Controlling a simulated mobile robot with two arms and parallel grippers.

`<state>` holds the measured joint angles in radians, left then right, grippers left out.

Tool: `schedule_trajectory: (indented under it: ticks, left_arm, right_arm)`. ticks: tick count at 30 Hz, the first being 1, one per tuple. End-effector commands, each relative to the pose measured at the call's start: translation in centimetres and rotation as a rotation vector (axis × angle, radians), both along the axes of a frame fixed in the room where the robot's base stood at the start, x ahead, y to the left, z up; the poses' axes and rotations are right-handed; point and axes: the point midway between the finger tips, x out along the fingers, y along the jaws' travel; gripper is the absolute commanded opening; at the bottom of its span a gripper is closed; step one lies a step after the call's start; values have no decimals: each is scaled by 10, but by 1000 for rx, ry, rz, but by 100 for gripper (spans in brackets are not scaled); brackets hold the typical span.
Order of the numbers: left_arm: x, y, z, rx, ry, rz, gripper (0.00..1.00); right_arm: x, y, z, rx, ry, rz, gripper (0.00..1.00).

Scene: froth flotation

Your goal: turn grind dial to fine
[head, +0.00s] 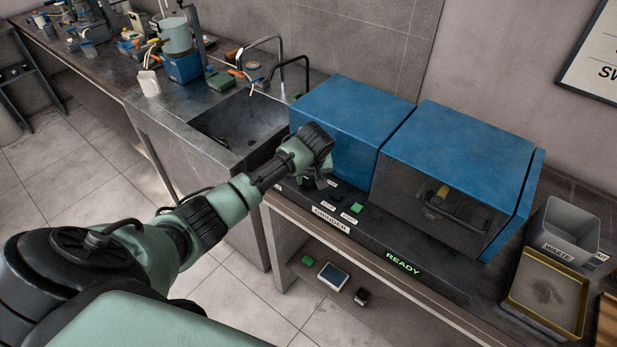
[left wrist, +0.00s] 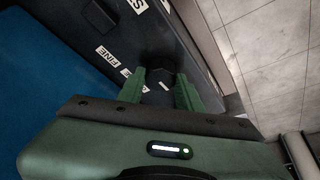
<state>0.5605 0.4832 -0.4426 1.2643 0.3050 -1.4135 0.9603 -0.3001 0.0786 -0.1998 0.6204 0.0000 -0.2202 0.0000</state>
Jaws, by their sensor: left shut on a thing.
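The grinder is a blue-topped machine (head: 350,110) with a dark front ledge on the bench. My left gripper (head: 312,180) is at the left end of this ledge, pointing down, and hides the dial in the head view. In the left wrist view, the green fingers of my left gripper (left wrist: 161,88) are on either side of a dark dial (left wrist: 160,68), shut on it. A white FINE label (left wrist: 105,55) is on the panel beside the dial. The dial's pointer cannot be made out. My right gripper is not in view.
A green button (head: 356,208) and a lit READY display (head: 403,263) are on the ledge to the right. A sink (head: 245,120) is behind my left arm. A grey waste bin (head: 570,228) and a yellow-rimmed tray (head: 545,295) stand at the far right.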

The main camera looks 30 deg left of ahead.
Motion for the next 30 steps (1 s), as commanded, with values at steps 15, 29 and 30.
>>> schedule_trajectory:
  ticks: [15,29,30]
  left_arm:
    - [0,0,2,0,-1,0,57]
    - [-17,-16,60,-1,-6,0,57]
    - [-18,-17,64,0,-5,1,57]
  right_arm:
    - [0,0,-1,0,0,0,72]
    - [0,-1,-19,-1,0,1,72]
    - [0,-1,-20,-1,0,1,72]
